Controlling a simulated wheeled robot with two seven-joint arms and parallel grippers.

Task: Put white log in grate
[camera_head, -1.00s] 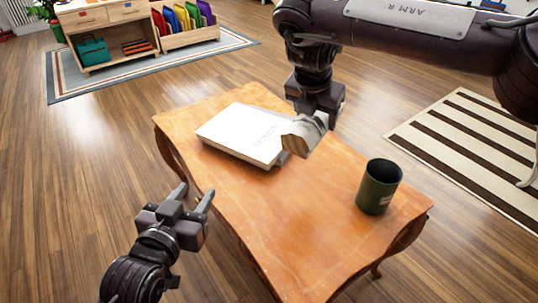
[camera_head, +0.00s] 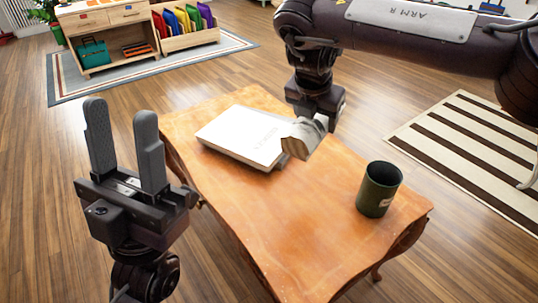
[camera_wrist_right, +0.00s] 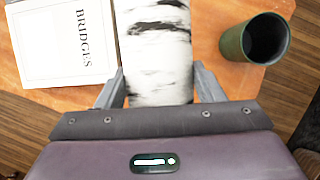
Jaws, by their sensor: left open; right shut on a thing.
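The white log (camera_wrist_right: 158,50), with dark birch-like bark marks, is between the fingers of my right gripper (camera_wrist_right: 160,88). In the head view, a cut end of the log (camera_head: 302,140) shows below my right gripper (camera_head: 318,108), over the table beside the white book; the fingers are mostly hidden there. I cannot tell whether the log touches the table. My left gripper (camera_head: 121,112) is open and empty, fingers pointing up, left of the table and apart from the log. No grate is in view.
The wooden table (camera_head: 290,215) carries a white book (camera_head: 240,135) marked BRIDGES and a dark green cup (camera_head: 380,190) at the right. Its front middle is clear. A striped rug (camera_head: 470,140) lies at right. A low shelf (camera_head: 105,45) stands at the back left.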

